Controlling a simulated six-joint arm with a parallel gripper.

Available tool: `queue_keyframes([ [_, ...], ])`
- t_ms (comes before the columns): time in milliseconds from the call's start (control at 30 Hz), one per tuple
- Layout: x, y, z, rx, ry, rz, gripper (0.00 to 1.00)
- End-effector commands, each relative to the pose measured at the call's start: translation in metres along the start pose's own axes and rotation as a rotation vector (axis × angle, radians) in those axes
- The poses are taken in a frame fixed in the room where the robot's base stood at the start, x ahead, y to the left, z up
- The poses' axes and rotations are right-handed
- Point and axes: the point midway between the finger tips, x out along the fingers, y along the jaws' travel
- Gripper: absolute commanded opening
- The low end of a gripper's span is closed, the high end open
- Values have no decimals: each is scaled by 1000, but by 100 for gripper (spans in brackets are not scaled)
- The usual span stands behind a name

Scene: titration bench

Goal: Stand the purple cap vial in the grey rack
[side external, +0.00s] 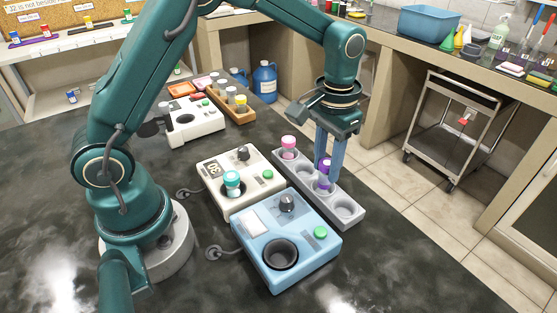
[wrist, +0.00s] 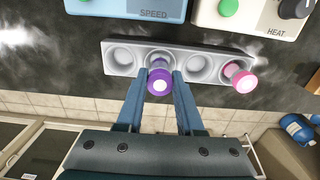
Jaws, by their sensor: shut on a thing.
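The grey rack (side external: 359,221) is a long block with a single row of round wells, and it also shows in the wrist view (wrist: 112,73). My gripper (side external: 329,168) points down over it, with its blue fingers shut on the purple cap vial (wrist: 160,82). The vial (side external: 325,163) looks upright, its lower end at the well second from the rack's near end. I cannot tell whether it rests on the well's bottom. The fingers hide part of its body.
A pink cap vial (side external: 288,142) stands in the rack's far end well. The blue SPEED device (side external: 300,247) and the white HEAT device (side external: 215,172), bearing a teal cap vial (side external: 232,180), sit close beside the rack. The wells either side of the purple vial are empty.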

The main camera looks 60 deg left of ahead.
Motion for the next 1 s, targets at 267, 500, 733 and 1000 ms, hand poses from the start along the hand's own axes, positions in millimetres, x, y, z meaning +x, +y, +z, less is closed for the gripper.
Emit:
queue_keyframes([
  [267,0,0,0,0,0,0,0],
  [500,4,0,0,0,0,0,0],
  [733,10,0,0,0,0,0,0],
  [1000,11,0,0,0,0,0,0],
])
